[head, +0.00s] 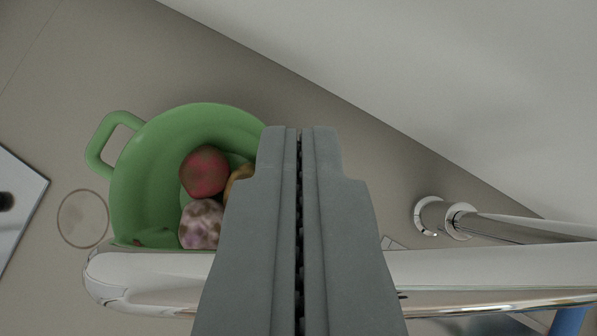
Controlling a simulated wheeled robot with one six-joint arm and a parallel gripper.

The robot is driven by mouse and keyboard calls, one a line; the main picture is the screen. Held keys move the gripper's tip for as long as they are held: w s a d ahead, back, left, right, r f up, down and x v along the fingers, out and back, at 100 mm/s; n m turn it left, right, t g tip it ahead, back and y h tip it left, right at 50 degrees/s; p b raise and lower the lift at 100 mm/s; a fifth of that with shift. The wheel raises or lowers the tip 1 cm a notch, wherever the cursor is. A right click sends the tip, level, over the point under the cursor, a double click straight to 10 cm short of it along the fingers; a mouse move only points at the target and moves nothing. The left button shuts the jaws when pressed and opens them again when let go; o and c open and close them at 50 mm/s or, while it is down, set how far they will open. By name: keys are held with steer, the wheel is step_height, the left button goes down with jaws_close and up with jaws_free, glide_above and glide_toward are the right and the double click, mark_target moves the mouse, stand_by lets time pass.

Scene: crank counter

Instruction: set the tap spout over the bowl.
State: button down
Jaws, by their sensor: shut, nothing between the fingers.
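A green bowl (140,190) with a loop handle stands at the upper left in the head view and holds a red fruit, a mottled pinkish one and a partly hidden yellow-brown one. The long chrome tap spout (160,280) crosses the lower picture. Its rounded left end lies at the bowl's lower edge in the picture and covers part of it. My gripper (299,130) is shut and empty, in front of the spout's middle and the bowl's right side, hiding both there. I cannot tell whether it touches the spout.
A chrome fitting (460,220) with a bar sits at the right near the pale wall (430,70). A clear round glass (83,218) stands left of the bowl. A shiny panel (18,205) is at the left edge. A blue thing (570,322) shows at the lower right.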

steer(key=shift+s+a+f, duration=0.1)
steer(key=shift+s+f, duration=0.1)
steer(key=shift+s, duration=0.3)
steer(key=shift+s+f, duration=0.15)
steer(key=shift+s, duration=0.35)
steer(key=shift+s, duration=0.1)
